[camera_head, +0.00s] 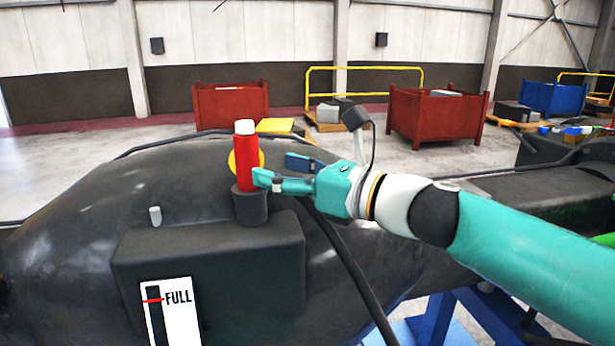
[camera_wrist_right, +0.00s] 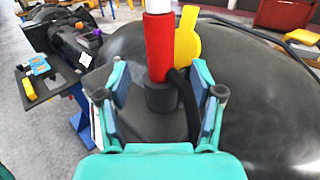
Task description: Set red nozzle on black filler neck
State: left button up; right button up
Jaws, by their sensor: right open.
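The red nozzle (camera_head: 247,165) with a white tip stands upright on the black filler neck (camera_head: 251,206) on top of the dark casting. In the right wrist view the nozzle (camera_wrist_right: 158,48) also stands on the neck (camera_wrist_right: 161,97), with a black hose running down beside it. A yellow flap (camera_wrist_right: 187,38) is beside the nozzle. My right gripper (camera_head: 270,170) is open, with its fingers close to the right of the nozzle. In the wrist view my right gripper (camera_wrist_right: 160,97) has its fingers spread to either side of the neck. My left gripper is not in view.
A gauge marked FULL (camera_head: 172,312) is on the front of the black block (camera_head: 215,262). A small grey peg (camera_head: 155,215) stands left of the neck. A black hose (camera_head: 350,268) crosses the casting. Red bins (camera_head: 432,116) stand on the floor behind.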

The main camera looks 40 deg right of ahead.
jog(key=s, duration=0.4)
jog(key=shift+s+d, duration=0.4)
